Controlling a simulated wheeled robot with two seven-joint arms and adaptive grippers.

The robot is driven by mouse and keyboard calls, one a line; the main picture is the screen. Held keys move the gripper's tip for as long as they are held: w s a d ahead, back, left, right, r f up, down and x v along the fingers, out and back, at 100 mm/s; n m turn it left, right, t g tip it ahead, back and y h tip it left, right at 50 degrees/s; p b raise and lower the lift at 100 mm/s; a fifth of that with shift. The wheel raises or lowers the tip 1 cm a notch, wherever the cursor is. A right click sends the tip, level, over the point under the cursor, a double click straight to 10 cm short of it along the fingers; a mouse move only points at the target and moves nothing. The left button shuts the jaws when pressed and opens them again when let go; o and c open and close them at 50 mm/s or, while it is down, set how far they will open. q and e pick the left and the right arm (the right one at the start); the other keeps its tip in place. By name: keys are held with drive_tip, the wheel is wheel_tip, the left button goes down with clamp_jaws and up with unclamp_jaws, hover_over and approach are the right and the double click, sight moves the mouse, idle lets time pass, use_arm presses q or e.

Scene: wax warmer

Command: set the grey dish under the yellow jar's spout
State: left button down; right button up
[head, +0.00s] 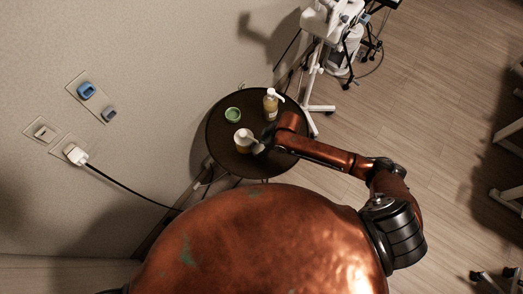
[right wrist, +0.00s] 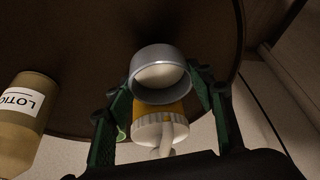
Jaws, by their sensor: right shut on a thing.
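The yellow jar (head: 242,142) stands on the dark round table, with a white top. In the right wrist view the jar (right wrist: 160,110) shows its yellow body, ribbed white cap and white spout. My right gripper (head: 262,143) is beside the jar in the head view. In the right wrist view its green fingers (right wrist: 160,82) are shut on the grey dish (right wrist: 160,57), a round shallow dish with a pale inside. The dish partly covers the jar's body in that view. I cannot make the dish out in the head view. My left gripper is not in view.
A lotion bottle (head: 271,106) with a white pump stands at the table's far right; it also shows in the right wrist view (right wrist: 25,115). A small green container (head: 233,114) is at the far left. The round table (head: 222,144) stands near the wall, and a white stand (head: 316,85) is behind it.

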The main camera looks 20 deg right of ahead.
sight(261, 150)
drive_tip(key=shift+f+b, duration=0.35)
drive_tip(key=shift+f, duration=1.4)
drive_tip(key=o, duration=1.6)
drive_tip(key=shift+f, duration=0.1)
drive_tip(key=p+v, duration=0.2)
drive_tip(key=v, duration=1)
